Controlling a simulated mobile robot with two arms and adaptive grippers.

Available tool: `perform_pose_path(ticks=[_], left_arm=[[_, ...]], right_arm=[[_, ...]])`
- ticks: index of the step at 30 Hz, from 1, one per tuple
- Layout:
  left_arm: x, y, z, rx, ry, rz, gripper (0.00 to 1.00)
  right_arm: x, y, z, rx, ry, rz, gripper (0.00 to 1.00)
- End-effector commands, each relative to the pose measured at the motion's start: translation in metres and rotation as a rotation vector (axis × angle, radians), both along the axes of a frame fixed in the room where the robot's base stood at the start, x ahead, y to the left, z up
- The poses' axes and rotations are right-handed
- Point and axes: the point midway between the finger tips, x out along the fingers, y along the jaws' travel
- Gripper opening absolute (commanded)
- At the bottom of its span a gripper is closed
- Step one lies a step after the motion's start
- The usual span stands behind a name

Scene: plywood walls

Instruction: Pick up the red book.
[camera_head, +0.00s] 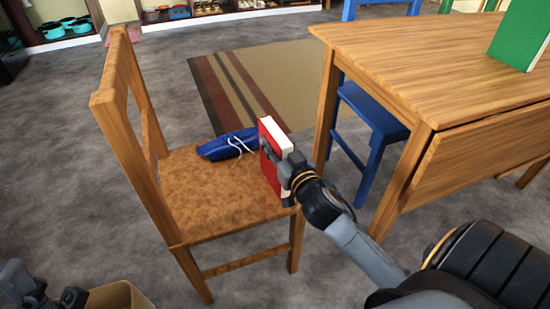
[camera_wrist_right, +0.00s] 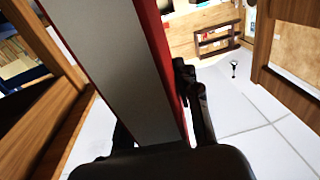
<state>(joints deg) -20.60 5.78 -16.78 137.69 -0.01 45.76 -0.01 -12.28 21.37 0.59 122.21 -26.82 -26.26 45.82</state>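The red book (camera_head: 269,172) is upright at the right front part of the wooden chair's seat (camera_head: 225,205), with its white page edges facing up and right. I cannot tell whether its lower edge touches the seat. My right gripper (camera_head: 280,163) is at its near right side, with a finger over the red cover. In the right wrist view the book (camera_wrist_right: 115,60) fills the space between the fingers of the gripper (camera_wrist_right: 160,115), which is shut on it; the far finger is mostly hidden. My left gripper (camera_head: 45,292) is partly in view at the bottom left, away from the book.
A blue pouch with white strings (camera_head: 228,145) lies on the seat behind the book. A wooden table (camera_head: 430,65) with a green book (camera_head: 522,35) stands at the right, with a blue chair (camera_head: 372,115) beneath. A cardboard box (camera_head: 120,296) is at the bottom left.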

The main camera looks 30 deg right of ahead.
Motion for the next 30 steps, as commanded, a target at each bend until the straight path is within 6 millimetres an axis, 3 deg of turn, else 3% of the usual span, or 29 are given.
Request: perform_pose_path(ticks=[1,3,4,20,30], left_arm=[[0.0,0.0,0.0,0.0,0.0,0.0,0.99],[0.0,0.0,0.0,0.0,0.0,0.0,0.99],[0.0,0.0,0.0,0.0,0.0,0.0,0.99],[0.004,-0.001,0.0,0.007,0.021,0.001,0.99],[0.046,-0.01,-0.013,0.082,0.26,0.014,0.99]], right_arm=[[0.0,0.0,0.0,0.0,0.0,0.0,0.16],[0.0,0.0,0.0,0.0,0.0,0.0,0.01],[0.0,0.0,0.0,0.0,0.0,0.0,0.0],[0.0,0.0,0.004,0.0,-0.003,0.0,0.0],[0.0,0.0,0.02,-0.001,-0.004,0.0,0.0]])
